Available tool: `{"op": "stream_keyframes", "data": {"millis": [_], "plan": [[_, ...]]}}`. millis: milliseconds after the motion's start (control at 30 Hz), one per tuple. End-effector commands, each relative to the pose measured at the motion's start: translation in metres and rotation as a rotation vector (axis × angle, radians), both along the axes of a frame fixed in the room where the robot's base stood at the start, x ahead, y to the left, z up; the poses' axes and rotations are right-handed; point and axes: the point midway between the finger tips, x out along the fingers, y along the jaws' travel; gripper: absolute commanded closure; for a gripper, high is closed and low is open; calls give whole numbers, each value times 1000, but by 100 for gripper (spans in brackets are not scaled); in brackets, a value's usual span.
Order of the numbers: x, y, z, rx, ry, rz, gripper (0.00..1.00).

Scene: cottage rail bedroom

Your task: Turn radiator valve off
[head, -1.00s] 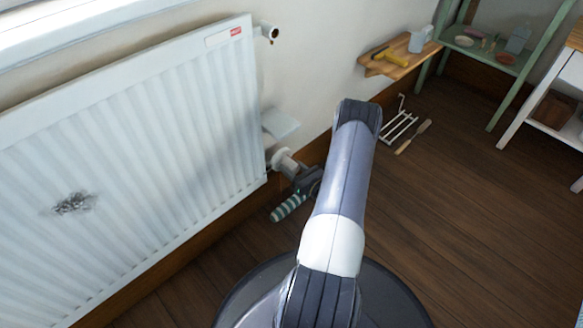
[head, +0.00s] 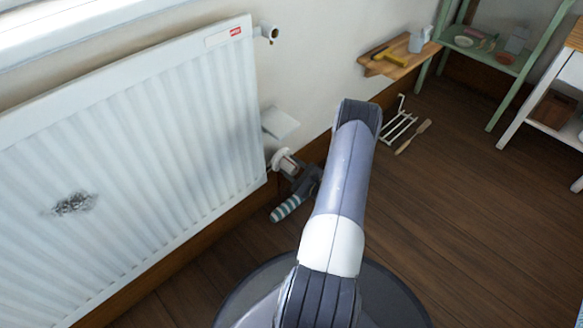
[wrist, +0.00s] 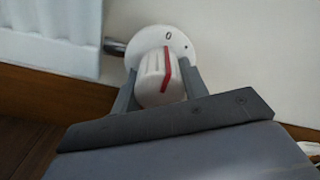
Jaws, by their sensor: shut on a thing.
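The white radiator (head: 130,150) fills the left of the head view. Its valve (head: 285,160) sits at the lower right corner; the valve's pale round dial also shows in the wrist view (wrist: 182,47), marked with a 0 and a dot. The white valve knob (wrist: 152,80) has a red stripe that runs up toward the dial, near the 0. My gripper (wrist: 158,88) is shut on this knob, one finger on each side. In the head view my gripper (head: 300,178) is partly hidden by my arm.
A striped rolled thing (head: 287,208) lies on the floor below the valve. A small white shelf (head: 280,123) juts from the wall just above it. A white rack (head: 398,128) and a brush-like tool (head: 413,137) lie by the wall.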

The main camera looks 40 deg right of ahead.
Motion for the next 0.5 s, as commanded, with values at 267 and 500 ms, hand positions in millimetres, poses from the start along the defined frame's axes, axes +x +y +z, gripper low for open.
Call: {"op": "stream_keyframes", "data": {"millis": [267,500], "plan": [[0,0,0,-34,-3,0,81],[0,0,0,-36,-3,0,81]]}}
